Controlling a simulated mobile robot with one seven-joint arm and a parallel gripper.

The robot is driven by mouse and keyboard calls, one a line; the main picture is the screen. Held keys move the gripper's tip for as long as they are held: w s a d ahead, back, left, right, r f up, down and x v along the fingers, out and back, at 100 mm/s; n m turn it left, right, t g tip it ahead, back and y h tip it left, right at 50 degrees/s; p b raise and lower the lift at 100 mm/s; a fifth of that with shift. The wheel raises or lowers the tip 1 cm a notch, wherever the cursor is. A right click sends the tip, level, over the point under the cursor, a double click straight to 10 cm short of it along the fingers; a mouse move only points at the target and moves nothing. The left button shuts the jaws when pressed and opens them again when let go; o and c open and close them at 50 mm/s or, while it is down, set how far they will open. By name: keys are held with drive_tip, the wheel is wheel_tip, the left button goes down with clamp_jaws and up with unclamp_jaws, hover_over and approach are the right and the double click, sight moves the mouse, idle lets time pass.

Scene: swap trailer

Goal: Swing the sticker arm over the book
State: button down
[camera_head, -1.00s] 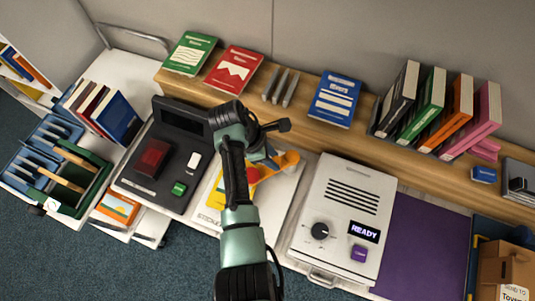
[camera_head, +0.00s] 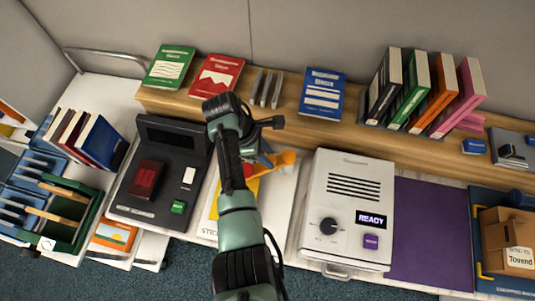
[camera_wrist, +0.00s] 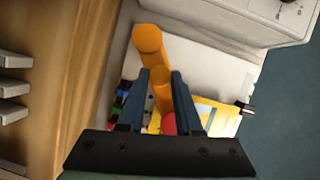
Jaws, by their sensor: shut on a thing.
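The orange sticker arm (camera_head: 284,158) is at the sticker station between the dark machine and the white machine. In the wrist view its round-ended orange bar (camera_wrist: 148,40) reaches past my fingertips. My gripper (camera_wrist: 160,76) is shut on an orange part of it, one dark blue finger on each side. In the head view my gripper (camera_head: 263,157) is partly hidden by my own arm. A yellow book (camera_wrist: 222,112) lies flat on the station beside and below the fingers. A red round piece (camera_wrist: 169,124) shows between the fingers; whether it touches the book I cannot tell.
The white machine (camera_head: 346,205) reading READY stands right of the station. The dark machine (camera_head: 160,170) stands left. A wooden shelf (camera_head: 280,115) with books and grey slots runs behind. A purple mat (camera_head: 430,230) is clear at the right.

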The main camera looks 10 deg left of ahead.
drive_tip(key=shift+w+a+r, duration=0.1)
drive_tip(key=shift+w, duration=0.05)
drive_tip(key=c, duration=0.6)
unclamp_jaws()
drive_tip(key=v, duration=1.2)
drive_tip(key=shift+a+r, duration=0.15)
drive_tip(key=shift+r, duration=0.25)
